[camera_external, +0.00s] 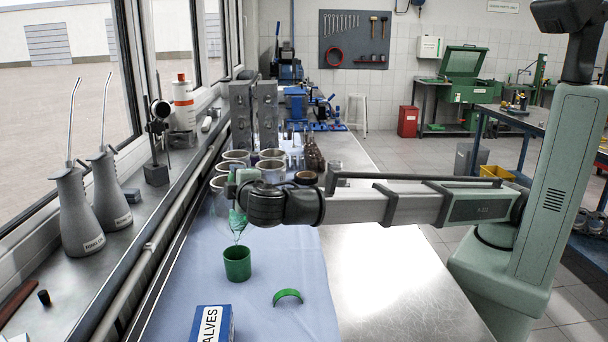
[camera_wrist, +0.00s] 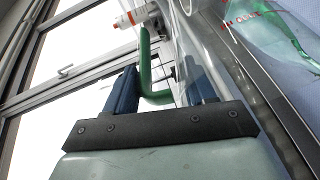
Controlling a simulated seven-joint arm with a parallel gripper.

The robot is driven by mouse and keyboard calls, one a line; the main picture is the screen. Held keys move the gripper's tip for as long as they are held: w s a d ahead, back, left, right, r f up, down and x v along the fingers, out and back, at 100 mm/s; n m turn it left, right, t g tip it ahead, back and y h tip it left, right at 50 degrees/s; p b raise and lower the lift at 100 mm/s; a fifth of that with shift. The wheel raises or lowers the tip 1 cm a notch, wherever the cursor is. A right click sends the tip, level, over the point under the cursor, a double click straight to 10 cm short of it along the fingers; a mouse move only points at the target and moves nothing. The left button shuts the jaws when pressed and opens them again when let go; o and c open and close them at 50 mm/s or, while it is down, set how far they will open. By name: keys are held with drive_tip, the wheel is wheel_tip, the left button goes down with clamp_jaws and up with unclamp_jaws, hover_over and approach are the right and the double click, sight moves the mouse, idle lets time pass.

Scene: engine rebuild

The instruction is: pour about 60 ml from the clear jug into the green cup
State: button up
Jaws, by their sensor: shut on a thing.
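My gripper (camera_external: 238,188) is above the blue cloth in the external view. It is shut on the green handle (camera_wrist: 146,70) of the clear jug, which lies between the blue fingers (camera_wrist: 160,88) in the wrist view. The clear jug (camera_external: 222,206) is tilted, with green liquid in its lower part. It also shows in the wrist view, with red marks and green liquid (camera_wrist: 282,30). Below it the green cup (camera_external: 237,265) stands upright on the cloth. A thin green trail reaches down from the jug toward the cup. The level inside the cup cannot be told.
A green half ring (camera_external: 288,296) and a box marked VALVES (camera_external: 213,324) lie on the blue cloth (camera_external: 300,255). Several pale cylinders (camera_external: 272,170) stand behind the jug. Two grey oil cans (camera_external: 75,215) stand on the left sill. The bare metal bench is clear at right.

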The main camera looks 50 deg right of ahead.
drive_tip(key=w+d+g, duration=0.1)
drive_tip(key=w+d+f+g+y, duration=0.1)
drive_tip(key=w+d+f+m+g, duration=0.1)
drive_tip(key=w+d, duration=0.1)
drive_tip(key=shift+y, duration=0.4)
drive_tip(key=shift+w+d+g+y, duration=0.25)
drive_tip(key=shift+w+g+y, duration=0.05)
drive_tip(key=shift+w+g, duration=0.1)
idle(1.5)
